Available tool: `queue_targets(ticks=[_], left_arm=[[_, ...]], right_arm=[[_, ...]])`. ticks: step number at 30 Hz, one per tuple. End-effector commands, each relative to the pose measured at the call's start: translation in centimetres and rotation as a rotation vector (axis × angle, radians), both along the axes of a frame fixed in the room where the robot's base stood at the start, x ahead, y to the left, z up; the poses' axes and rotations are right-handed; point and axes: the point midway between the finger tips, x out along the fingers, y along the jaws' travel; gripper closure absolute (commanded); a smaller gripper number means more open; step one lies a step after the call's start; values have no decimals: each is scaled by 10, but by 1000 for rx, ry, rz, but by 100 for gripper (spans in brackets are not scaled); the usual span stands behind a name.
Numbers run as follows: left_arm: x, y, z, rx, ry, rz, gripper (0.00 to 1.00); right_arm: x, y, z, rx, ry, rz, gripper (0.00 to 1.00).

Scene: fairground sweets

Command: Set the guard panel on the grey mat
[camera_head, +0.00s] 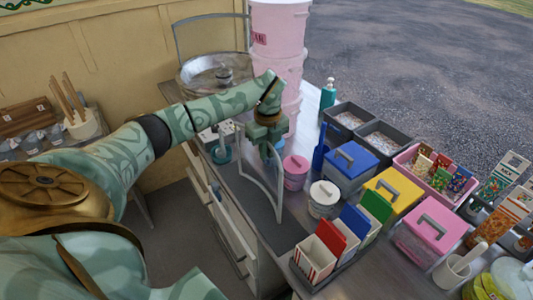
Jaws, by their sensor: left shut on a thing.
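My left gripper (265,143) is shut on the top part of the guard panel (263,172), a clear, slightly curved sheet with a pale frame. The panel stands roughly upright below the gripper, over the dark grey mat (286,234) on the counter. Its lower edge is close to the mat; I cannot tell whether it touches. The gripper and wrist hide part of the panel's top. My right gripper is out of view.
Striped boxes (314,259) are at the mat's front right. A metal bowl (213,75) and pink stacked buckets (277,30) stand behind. Coloured lidded boxes crowd the right.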

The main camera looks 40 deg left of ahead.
Motion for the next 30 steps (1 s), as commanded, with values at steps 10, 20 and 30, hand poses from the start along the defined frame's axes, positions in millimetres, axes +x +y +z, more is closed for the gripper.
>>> queue_targets(ticks=[10, 20, 30], left_arm=[[0, 0, -10, 0, -2, 0, 100], [0, 0, -12, 1, -1, 0, 68], [2, 1, 26, 2, -7, 0, 68]], right_arm=[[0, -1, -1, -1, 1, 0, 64], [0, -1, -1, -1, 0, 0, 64], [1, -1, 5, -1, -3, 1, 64]])
